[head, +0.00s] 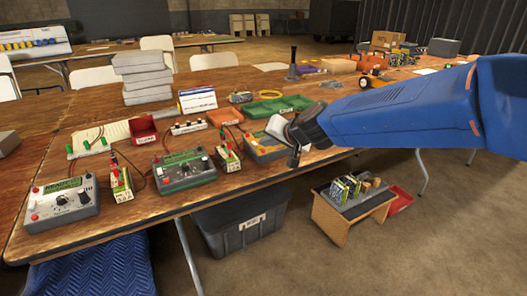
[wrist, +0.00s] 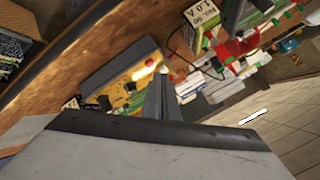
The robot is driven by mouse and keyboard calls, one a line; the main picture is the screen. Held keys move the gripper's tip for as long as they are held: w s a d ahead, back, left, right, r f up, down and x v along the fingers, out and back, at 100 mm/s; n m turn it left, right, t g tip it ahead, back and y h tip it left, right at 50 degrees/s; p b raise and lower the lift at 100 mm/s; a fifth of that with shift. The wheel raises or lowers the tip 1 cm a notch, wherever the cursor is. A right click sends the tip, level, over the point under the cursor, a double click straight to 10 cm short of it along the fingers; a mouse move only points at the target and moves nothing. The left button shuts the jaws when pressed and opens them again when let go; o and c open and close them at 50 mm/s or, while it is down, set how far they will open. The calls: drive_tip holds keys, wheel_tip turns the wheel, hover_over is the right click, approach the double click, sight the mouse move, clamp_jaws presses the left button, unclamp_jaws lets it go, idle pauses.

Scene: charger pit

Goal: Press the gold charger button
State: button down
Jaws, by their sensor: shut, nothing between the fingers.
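The gold charger (wrist: 122,92) shows in the wrist view as a grey box with a yellow-gold face, left of my fingers. In the head view the gold charger (head: 262,153) is the rightmost of the three chargers near the table's front edge, partly behind my gripper. In the wrist view the shut fingertips of my gripper (wrist: 162,70) appear close to red and pale round parts at the charger's edge. I cannot tell whether they touch, or which part is the button.
A green tray (head: 277,108) lies behind.

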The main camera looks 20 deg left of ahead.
drive_tip(key=shift+s+d+r, duration=0.15)
drive_tip(key=shift+d+r, duration=0.05)
drive_tip(key=shift+r, duration=1)
drive_tip(key=shift+s+d+r, duration=0.15)
drive_tip(key=shift+r, duration=1.05)
drive_tip(key=s+d+f+h, duration=0.15)
drive_tip(key=s+d, duration=0.25)
drive_tip(key=d, duration=1.1)
drive_tip(key=s+d+h, duration=0.2)
drive_tip(key=s+d, duration=0.1)
drive_tip(key=d, duration=1.1)
drive_tip(key=s+d+f+m+h, duration=0.1)
drive_tip(key=s+d+f, duration=0.4)
drive_tip(key=s+d, duration=0.6)
drive_tip(key=s+d+f+m+g+h, duration=0.1)
drive_tip(key=s+d+f+h, duration=0.3)
drive_tip(key=s+d, duration=0.6)
drive_tip(key=d+f, duration=0.1)
drive_tip(key=d, duration=0.3)
drive_tip(key=shift+s+f+g+h, duration=0.2)
drive_tip(key=shift+s+g+h, duration=0.1)
drive_tip(key=shift+s+h, duration=0.1)
